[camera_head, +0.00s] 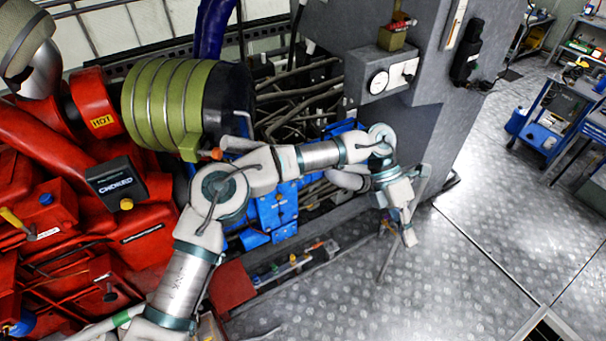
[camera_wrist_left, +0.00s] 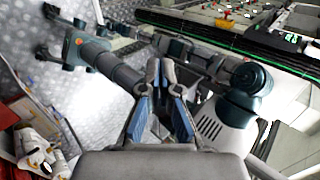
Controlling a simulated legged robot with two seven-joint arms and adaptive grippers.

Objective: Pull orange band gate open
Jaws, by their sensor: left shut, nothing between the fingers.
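I cannot make out an orange band gate for certain. A small orange piece (camera_head: 216,153) shows near the lower edge of the green ribbed drum, at the left of my forearm. My left arm reaches from the lower left across the engine, and its left gripper (camera_head: 408,232) hangs over the metal floor by the corner of the grey cabinet. In the wrist view the left gripper (camera_wrist_left: 160,66) has its two blue-sided fingers together at the tips, with nothing between them. My right gripper cannot be picked out in either view.
Red engine housing (camera_head: 85,235) fills the left, beside the green ribbed drum (camera_head: 165,100). Blue machinery (camera_head: 275,210) lies behind my forearm. The grey cabinet (camera_head: 425,100) stands upright at centre right. The chequered floor (camera_head: 480,270) is clear toward a blue cart (camera_head: 550,120).

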